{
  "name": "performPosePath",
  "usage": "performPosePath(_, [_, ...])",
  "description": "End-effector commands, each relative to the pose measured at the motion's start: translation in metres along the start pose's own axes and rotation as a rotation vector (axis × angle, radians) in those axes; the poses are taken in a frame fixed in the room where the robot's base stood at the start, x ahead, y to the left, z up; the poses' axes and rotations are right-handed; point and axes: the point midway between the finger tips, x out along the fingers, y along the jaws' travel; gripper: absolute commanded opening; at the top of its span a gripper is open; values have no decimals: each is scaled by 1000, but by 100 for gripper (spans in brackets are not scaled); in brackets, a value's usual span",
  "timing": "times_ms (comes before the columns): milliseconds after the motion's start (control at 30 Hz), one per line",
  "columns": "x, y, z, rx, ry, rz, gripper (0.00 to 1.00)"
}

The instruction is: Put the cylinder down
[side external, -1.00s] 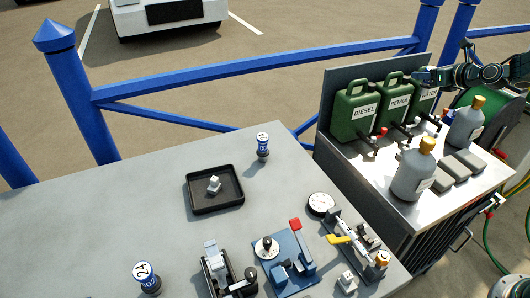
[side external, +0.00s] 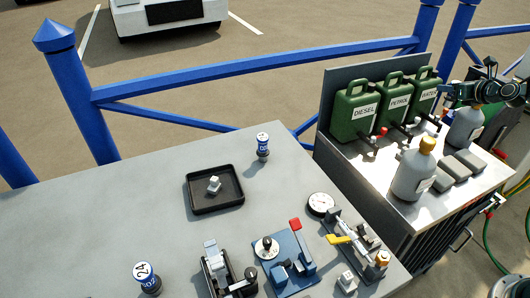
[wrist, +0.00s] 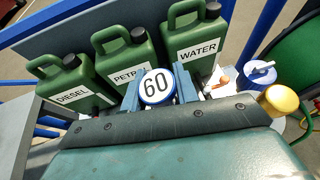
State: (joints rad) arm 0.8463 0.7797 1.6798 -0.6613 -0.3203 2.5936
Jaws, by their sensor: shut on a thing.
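A cylinder with a white top marked 60 and a blue rim (wrist: 157,86) sits between the two blue jaws of my gripper (wrist: 158,88) in the wrist view. My gripper is shut on it. In the side view my gripper (side external: 452,93) is at the right, above the metal bench by the water can; the held cylinder cannot be made out there. Two other blue and white cylinders stand on the grey table: one near its far edge (side external: 262,147), one marked 24 (side external: 148,278) at the front left.
Green cans for diesel (side external: 355,109), petrol (side external: 392,100) and water (side external: 425,90) stand at the bench's back. A grey bottle with a yellow cap (side external: 413,173) and grey blocks (side external: 452,172) stand on the bench. A black tray (side external: 216,207) holds a small white piece on the table.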

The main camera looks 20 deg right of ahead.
Motion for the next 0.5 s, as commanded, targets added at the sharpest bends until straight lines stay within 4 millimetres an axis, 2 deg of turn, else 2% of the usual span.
performPosePath(100, [9, 0, -23, 3, 3, 0, 4])
performPosePath(500, [37, 0, -91, 2, 2, 0, 4])
